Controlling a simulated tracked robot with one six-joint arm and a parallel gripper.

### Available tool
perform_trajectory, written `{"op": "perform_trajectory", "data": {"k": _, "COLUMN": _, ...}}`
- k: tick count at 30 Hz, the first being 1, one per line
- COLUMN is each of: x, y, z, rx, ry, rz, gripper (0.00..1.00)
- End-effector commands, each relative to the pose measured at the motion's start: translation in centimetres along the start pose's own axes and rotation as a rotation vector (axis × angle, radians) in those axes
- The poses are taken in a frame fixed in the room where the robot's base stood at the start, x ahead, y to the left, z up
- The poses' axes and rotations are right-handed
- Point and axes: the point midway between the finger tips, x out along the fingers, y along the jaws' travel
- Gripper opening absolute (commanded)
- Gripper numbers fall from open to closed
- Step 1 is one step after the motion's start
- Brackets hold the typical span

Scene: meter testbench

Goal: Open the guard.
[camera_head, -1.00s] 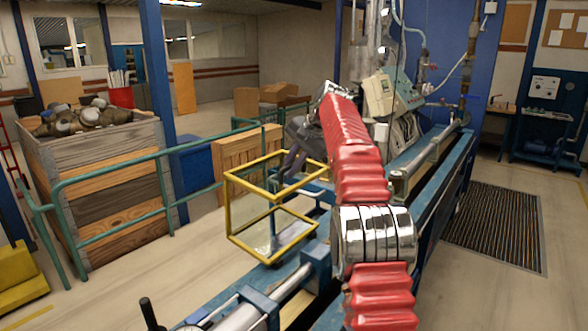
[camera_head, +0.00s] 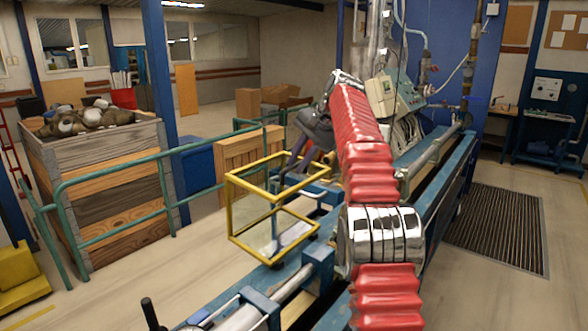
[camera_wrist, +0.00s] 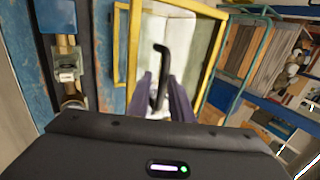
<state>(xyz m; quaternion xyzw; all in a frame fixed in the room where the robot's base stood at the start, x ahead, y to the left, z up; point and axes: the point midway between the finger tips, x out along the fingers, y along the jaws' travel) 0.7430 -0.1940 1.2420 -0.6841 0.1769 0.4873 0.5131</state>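The guard (camera_head: 253,190) is a yellow-edged box frame with clear panels over the blue bench, left of my arm. It also shows in the wrist view (camera_wrist: 134,52), where its yellow bars pass in front of my gripper. My gripper (camera_head: 291,170) is at the guard's far side in the head view, partly behind its bars. In the wrist view my gripper (camera_wrist: 163,84) has its two dark fingers apart. A bent black handle (camera_wrist: 161,62) shows between and beyond the fingertips. I cannot tell whether they touch it.
The blue bench (camera_head: 436,208) runs alongside my arm. A green railing (camera_head: 120,167) and a wooden crate (camera_head: 105,190) filled with parts stand on the left. A grey-green control box (camera_head: 385,98) is behind my arm. Open floor with a dark mat (camera_head: 497,228) lies right.

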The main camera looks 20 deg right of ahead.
Motion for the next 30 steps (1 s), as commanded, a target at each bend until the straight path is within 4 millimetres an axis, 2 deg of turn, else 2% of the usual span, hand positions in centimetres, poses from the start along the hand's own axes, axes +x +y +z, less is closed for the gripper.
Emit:
{"op": "perform_trajectory", "data": {"k": 3, "x": -2.0, "y": 0.1, "z": -0.1, "rx": 0.001, "ry": 0.002, "rz": -0.001, "gripper": 0.19}}
{"op": "perform_trajectory", "data": {"k": 9, "x": -3.6, "y": 0.1, "z": 0.1, "rx": -0.001, "ry": -0.001, "rz": -0.002, "gripper": 0.19}}
{"op": "perform_trajectory", "data": {"k": 20, "x": -4.0, "y": 0.1, "z": 0.1, "rx": -0.001, "ry": -0.001, "rz": -0.002, "gripper": 0.19}}
{"op": "perform_trajectory", "data": {"k": 28, "x": -4.6, "y": -0.3, "z": 1.2, "rx": -0.023, "ry": 0.004, "rz": 0.002, "gripper": 0.0}}
{"op": "perform_trajectory", "data": {"k": 30, "x": -5.0, "y": -0.5, "z": 2.0, "rx": -0.041, "ry": 0.009, "rz": 0.005, "gripper": 0.0}}
